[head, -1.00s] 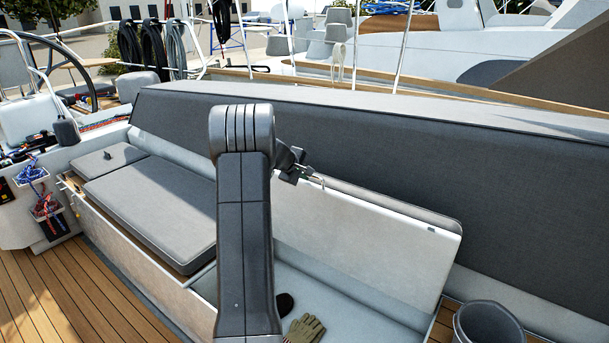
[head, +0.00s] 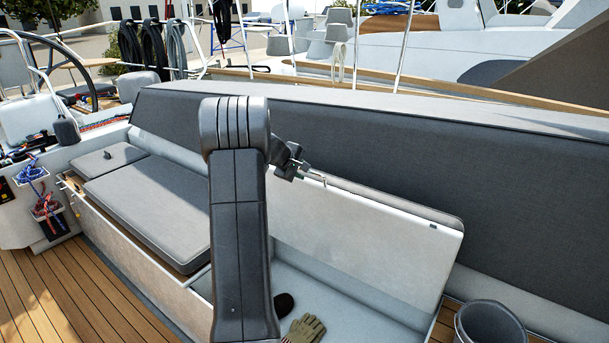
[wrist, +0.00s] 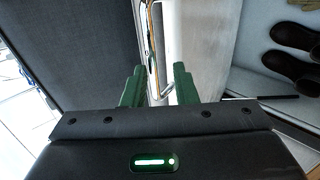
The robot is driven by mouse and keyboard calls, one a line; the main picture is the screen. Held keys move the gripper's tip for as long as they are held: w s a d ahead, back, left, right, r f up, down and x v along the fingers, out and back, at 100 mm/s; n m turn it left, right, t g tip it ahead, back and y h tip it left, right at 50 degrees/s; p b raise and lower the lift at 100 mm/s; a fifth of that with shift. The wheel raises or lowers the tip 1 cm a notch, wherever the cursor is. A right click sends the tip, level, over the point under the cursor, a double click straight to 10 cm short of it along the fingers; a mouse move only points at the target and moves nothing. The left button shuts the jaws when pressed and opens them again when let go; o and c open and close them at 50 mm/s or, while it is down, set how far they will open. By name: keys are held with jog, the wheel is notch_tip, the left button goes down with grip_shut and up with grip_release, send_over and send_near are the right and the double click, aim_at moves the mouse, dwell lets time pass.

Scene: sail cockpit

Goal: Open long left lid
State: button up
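The long lid (head: 365,235) of the bench locker stands raised, leaning back toward the grey backrest. Its pale underside faces me, and a thin grey cushion edge shows behind its top. My gripper (head: 318,180) is at the lid's top edge, partly hidden behind my arm in the head view. In the wrist view, the green fingers of my gripper (wrist: 160,82) are apart, one on each side of the lid's edge (wrist: 172,40). A thin metal loop (wrist: 166,93) shows between them. I see no firm pinch on it.
The open locker holds a glove (head: 305,328) and dark shoes (wrist: 292,66), partly visible. A grey cushioned section (head: 150,205) lies flat to the left. A grey bucket (head: 490,325) stands at the right. Teak floor (head: 65,295) is clear at lower left.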

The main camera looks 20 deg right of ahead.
jog(key=b+v, duration=0.1)
jog(key=v, duration=1)
jog(key=shift+b, duration=0.35)
jog(key=shift+d+f, duration=0.1)
jog(key=shift+f, duration=0.1)
jog(key=p+x, duration=0.2)
jog(key=x, duration=0.8)
jog(key=shift+w+d, duration=0.2)
jog(key=shift+w, duration=0.05)
jog(key=shift+f, duration=0.1)
